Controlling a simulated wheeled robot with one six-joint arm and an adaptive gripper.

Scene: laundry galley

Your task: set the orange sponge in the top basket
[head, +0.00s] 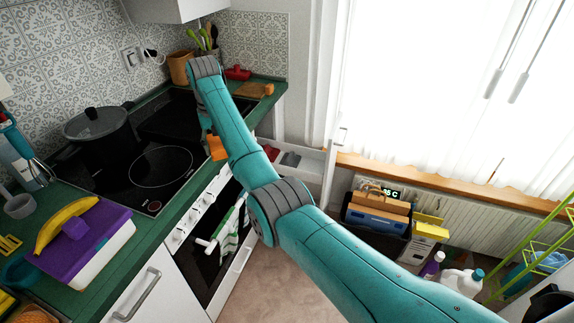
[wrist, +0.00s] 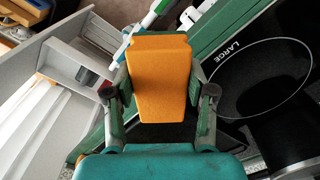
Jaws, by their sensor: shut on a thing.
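The orange sponge (wrist: 160,72) is held between the two fingers of my gripper (wrist: 160,86) in the wrist view. In the head view the sponge (head: 217,148) shows beside my arm, above the right side of the black hob; most of the gripper is hidden behind the arm there. A lime green wire rack (head: 540,246) stands at the far right edge of the head view, with a basket level holding some items. It is cut off by the frame, so I cannot see all its levels. The sponge is far from the rack.
An open drawer (head: 305,160) juts out past the oven. A pot (head: 98,128) stands on the hob (head: 160,166). Crates and bottles (head: 462,280) stand under the window. Some floor is clear before the oven.

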